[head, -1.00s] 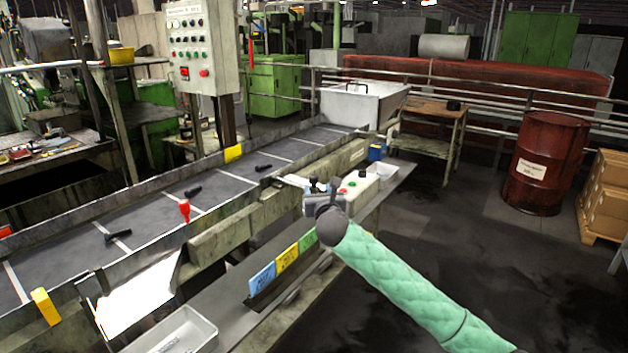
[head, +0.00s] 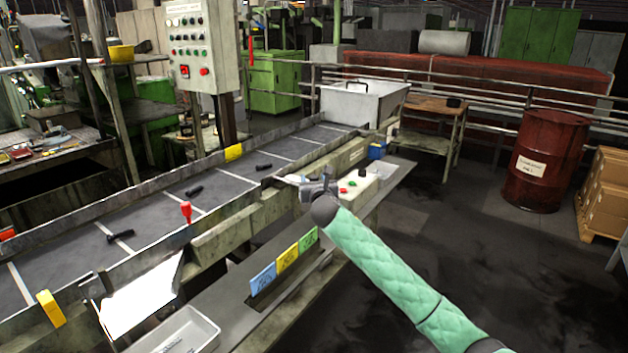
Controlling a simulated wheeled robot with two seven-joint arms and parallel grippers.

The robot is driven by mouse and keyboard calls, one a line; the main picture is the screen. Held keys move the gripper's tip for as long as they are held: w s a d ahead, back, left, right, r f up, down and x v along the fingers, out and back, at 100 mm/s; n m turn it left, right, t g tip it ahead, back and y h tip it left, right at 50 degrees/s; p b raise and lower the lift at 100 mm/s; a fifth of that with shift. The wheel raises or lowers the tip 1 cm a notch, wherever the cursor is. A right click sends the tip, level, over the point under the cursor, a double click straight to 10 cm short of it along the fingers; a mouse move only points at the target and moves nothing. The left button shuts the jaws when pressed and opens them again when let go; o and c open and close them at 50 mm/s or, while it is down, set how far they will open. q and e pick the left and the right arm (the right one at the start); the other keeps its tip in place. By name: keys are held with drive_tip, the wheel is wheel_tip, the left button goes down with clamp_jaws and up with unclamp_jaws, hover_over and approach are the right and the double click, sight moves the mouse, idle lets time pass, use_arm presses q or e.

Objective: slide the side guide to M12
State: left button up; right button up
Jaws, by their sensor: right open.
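A conveyor (head: 150,229) with dark bolts on its belt runs from the lower left to the back. A red handle (head: 186,211) stands at its near side rail; I cannot tell for certain which part is the side guide, and no M12 mark is readable. My right gripper (head: 308,184) is open, at the near edge of the conveyor's far part, beside a pale metal piece (head: 289,179). The gripper's fingers are small and partly hidden by my wrist; I see nothing held in them. My left gripper is not in view.
A white control box (head: 358,187) with buttons is just right of my right gripper. Blue, yellow and green cards (head: 287,258) stand on the shelf in front. A grey tray (head: 190,330) sits lower left. A red barrel (head: 545,165) stands right; the floor between is clear.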

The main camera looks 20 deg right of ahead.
drive_tip(key=shift+c, duration=0.4)
clamp_jaws()
drive_tip(key=shift+w+a, duration=0.1)
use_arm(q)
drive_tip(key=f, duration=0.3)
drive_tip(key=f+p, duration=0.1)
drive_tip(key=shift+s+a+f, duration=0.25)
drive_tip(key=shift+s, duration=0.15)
use_arm(e)
drive_tip(key=w+a, duration=0.4)
drive_tip(key=w, duration=0.2)
drive_tip(key=shift+a, duration=0.35)
drive_tip(key=shift+o, duration=0.4)
unclamp_jaws()
drive_tip(key=shift+s, duration=0.1)
